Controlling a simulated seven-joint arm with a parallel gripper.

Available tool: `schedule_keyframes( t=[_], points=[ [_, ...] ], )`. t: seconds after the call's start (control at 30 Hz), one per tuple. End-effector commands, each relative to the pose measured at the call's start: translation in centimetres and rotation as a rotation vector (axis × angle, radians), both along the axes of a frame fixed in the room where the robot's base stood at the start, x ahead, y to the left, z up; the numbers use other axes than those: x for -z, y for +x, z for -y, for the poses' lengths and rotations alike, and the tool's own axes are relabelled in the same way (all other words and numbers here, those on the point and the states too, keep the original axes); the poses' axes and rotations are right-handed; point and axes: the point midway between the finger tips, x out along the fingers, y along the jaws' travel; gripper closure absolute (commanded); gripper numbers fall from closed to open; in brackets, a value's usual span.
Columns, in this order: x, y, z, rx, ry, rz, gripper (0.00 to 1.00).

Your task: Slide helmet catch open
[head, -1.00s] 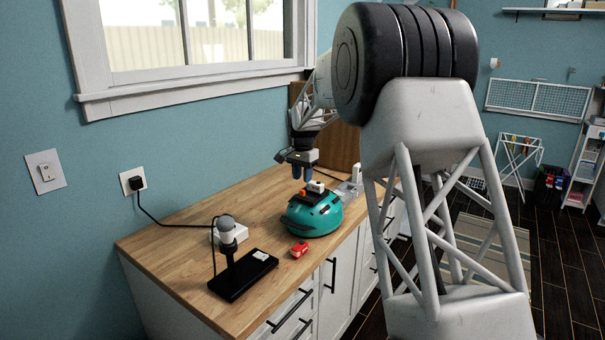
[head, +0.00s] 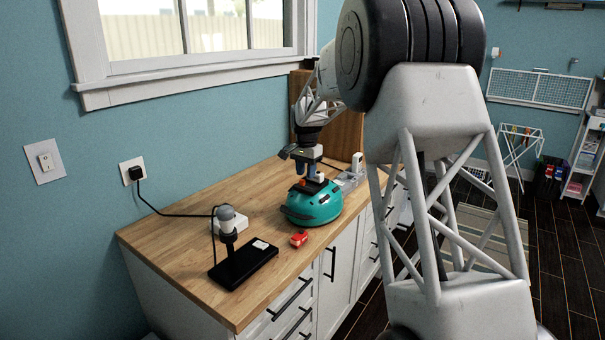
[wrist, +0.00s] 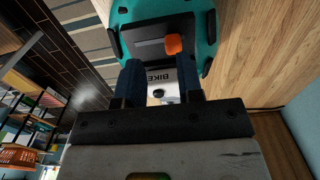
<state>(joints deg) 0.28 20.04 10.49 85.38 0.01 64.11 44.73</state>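The teal helmet (head: 312,210) sits on the wooden counter. In the wrist view the helmet (wrist: 207,30) has a dark plate (wrist: 150,45) on top, with an orange knob (wrist: 173,44) on it. My gripper (head: 312,177) is down at the top of the helmet.
A small red object (head: 299,239) lies on the counter in front of the helmet. A black stand (head: 242,267) with a corded device is to the left. A grey tray-like object (head: 348,180) is behind the helmet at right. The counter (head: 180,240) is clear at left.

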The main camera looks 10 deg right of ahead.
Motion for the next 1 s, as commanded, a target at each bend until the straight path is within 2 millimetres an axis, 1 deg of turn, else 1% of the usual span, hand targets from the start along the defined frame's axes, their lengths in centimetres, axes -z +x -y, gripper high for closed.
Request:
schedule_keyframes(
  t=[0.17, 0.5, 0.7, 1.0],
  points=[
    [-0.1, -1.3, 1.2, 0.001, 0.000, 0.000, 0.66],
    [0.0, 1.1, -1.2, -0.001, 0.000, 0.000, 0.66],
    [1.7, 1.0, -1.1, 0.000, 0.000, -0.001, 0.66],
    [2.9, 1.0, -1.1, 0.000, 0.000, 0.000, 0.66]
  ],
)
